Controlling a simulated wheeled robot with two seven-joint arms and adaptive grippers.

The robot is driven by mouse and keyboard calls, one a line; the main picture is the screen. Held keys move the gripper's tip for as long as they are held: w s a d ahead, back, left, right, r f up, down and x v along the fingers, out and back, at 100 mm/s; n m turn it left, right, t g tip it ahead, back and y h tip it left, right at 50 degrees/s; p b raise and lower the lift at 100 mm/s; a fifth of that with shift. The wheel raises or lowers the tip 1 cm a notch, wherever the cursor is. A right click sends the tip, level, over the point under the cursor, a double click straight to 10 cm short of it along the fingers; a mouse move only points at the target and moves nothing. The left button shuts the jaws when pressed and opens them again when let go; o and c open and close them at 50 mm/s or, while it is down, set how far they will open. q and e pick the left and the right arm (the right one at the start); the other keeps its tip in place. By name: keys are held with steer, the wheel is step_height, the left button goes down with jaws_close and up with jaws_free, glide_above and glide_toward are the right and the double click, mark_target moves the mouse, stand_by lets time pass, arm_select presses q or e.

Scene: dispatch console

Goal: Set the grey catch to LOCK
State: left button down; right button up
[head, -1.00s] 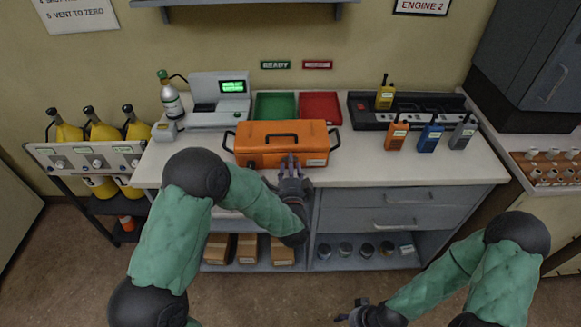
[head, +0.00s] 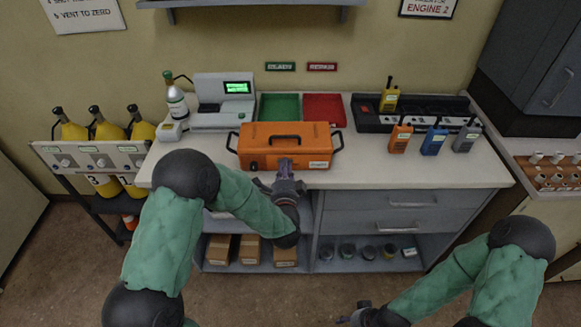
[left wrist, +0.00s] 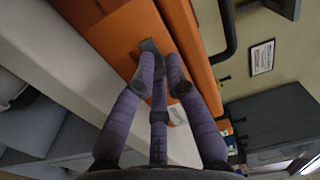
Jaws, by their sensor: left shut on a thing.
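The orange case (head: 255,141) sits on the counter with its black top handle folded up. My left gripper (head: 285,166) is at the middle of the case's front face, its purple fingers closed together there. In the left wrist view the fingertips (left wrist: 160,64) close around a small dark grey piece, the grey catch (left wrist: 149,46), against the orange face. Most of the catch is hidden by the fingers, and its setting cannot be read. My right gripper (head: 356,314) is low at the bottom of the head view, away from the counter; its fingers are too small to judge.
Behind the case are a green tray (head: 280,106) and a red tray (head: 325,106). A grey instrument with a green screen (head: 222,101) stands left of them. Several radios and a black charger (head: 365,121) are at right.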

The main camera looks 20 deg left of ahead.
arm_select(q)
steer(key=c, duration=1.2)
jaws_free()
steer(key=shift+s+f, duration=0.1)
steer(key=shift+f, duration=0.2)
steer(key=shift+o, duration=0.2)
steer(key=shift+r, duration=0.1)
steer(key=v, duration=1.2)
